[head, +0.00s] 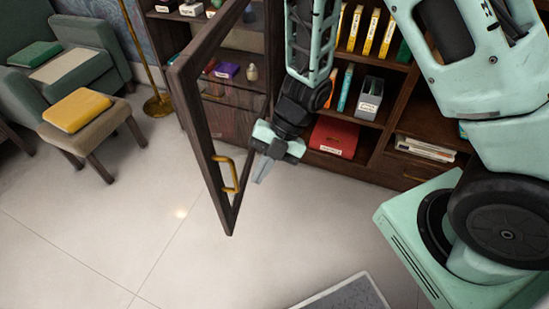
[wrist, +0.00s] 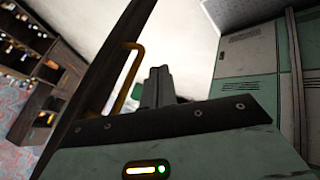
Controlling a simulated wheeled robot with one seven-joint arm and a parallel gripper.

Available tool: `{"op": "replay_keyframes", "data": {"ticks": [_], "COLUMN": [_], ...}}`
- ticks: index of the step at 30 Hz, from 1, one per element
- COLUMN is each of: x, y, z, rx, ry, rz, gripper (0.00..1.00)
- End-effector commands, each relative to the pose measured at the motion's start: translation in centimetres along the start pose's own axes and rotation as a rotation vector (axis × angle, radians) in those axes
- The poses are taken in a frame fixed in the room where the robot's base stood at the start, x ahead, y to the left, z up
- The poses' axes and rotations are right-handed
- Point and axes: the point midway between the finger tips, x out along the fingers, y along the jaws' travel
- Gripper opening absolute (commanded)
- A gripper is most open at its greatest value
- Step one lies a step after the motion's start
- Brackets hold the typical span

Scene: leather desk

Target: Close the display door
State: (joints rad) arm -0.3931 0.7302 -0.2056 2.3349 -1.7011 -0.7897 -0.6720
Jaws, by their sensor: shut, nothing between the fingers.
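The display door (head: 206,135) is a dark wooden frame with a glass pane, standing open and swung out from the cabinet. Its brass handle (head: 229,174) is on the lower part of the frame. My gripper (head: 262,176) is shut and empty, pointing down just right of the handle in the head view. In the wrist view the shut fingers (wrist: 157,86) show beside the handle (wrist: 124,78) and the door frame (wrist: 100,75). I cannot tell whether they touch the door.
The cabinet shelves (head: 385,119) behind hold books, boxes and a red binder (head: 334,137). An armchair (head: 90,50) and a stool with a yellow book (head: 77,109) stand at the left. The tiled floor (head: 120,220) in front is clear.

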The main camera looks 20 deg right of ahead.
Motion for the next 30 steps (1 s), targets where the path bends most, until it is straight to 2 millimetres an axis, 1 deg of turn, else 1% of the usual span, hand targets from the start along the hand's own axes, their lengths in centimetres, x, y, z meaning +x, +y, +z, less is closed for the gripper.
{"op": "replay_keyframes", "data": {"ticks": [1,6,19,23,26,29,30], "x": [0.2,0.9,1.1,1.3,1.8,2.7,3.1], "y": [0.8,2.0,2.3,2.9,4.1,6.2,7.2], "z": [-0.1,-0.1,-0.1,-0.1,0.0,0.2,0.4], "rx": [-0.004,0.000,0.001,0.007,0.021,0.046,0.059], "ry": [0.001,0.000,0.000,-0.004,-0.012,-0.025,-0.032], "rz": [-0.001,0.000,0.000,0.003,0.012,0.026,0.033], "gripper": [0.00,0.00,0.00,0.00,0.00,0.00,0.00]}}
